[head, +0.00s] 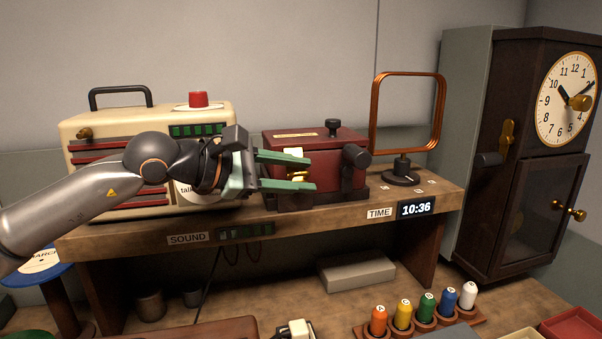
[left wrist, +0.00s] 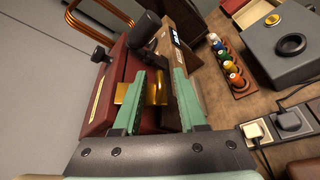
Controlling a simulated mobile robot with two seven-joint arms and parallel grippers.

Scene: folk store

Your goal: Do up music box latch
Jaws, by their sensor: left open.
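The dark red music box (head: 333,176) stands on the wooden shelf, with a black knob on top and a dark crank at its right. A brass latch (head: 297,174) is on its front face, partly hidden by my gripper. My left gripper (head: 308,173) is open in front of the box, its green fingers above and below the latch. In the left wrist view the music box (left wrist: 101,98) fills the left middle, and the brass latch (left wrist: 152,92) shows between the open fingers of my left gripper (left wrist: 168,100). I cannot tell whether the fingers touch it. My right gripper is not in view.
A cream radio (head: 150,125) stands left of the box, behind my arm. A copper loop antenna (head: 407,115) stands at its right, and a dark clock (head: 530,150) further right. Several coloured spools (head: 427,306) stand below. The shelf front right of the box is mostly clear.

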